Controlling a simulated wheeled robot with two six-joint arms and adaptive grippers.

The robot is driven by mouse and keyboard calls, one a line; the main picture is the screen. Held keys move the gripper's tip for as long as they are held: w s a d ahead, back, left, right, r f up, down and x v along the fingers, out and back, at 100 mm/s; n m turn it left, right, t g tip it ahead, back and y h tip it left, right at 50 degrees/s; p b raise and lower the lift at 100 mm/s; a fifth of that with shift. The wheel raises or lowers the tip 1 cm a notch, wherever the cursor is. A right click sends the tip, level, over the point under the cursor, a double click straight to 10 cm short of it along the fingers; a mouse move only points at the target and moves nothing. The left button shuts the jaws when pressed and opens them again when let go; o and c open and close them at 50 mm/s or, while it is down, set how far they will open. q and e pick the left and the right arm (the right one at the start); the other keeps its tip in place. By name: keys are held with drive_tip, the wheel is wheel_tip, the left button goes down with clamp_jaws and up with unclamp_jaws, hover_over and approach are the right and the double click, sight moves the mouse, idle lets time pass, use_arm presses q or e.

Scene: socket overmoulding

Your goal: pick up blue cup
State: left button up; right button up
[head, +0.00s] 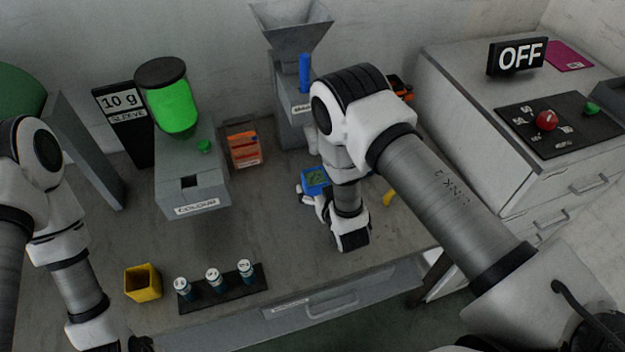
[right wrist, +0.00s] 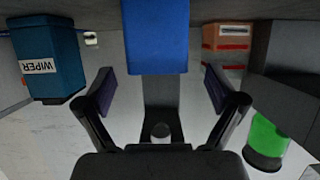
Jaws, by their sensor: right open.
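My right gripper (head: 309,194) is low, right beside the cup. In the right wrist view the cup (right wrist: 155,38) is at top centre, ahead of and between the spread fingers of my right gripper (right wrist: 160,88). These fingers are open and hold nothing. My left gripper (head: 135,344) shows only as a dark part at the bottom edge of the head view, so its jaws cannot be judged.
An orange box (head: 244,146) and the hopper machine (head: 291,118) stand behind the cup. A yellow cup (head: 143,283) and a black rack (head: 222,290) with vials are at the front left. A teal WIPER box (right wrist: 46,58) shows in the wrist view.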

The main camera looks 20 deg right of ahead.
sight(312, 172)
drive_tip(key=x, duration=0.4)
drive_tip(key=shift+w+d+p, duration=0.2)
drive_tip(key=shift+w+p, duration=0.1)
drive_tip(key=shift+p, duration=0.05)
drive_tip(key=shift+s, duration=0.15)
drive_tip(key=shift+s+a+r, duration=0.1)
drive_tip(key=c, duration=1.3)
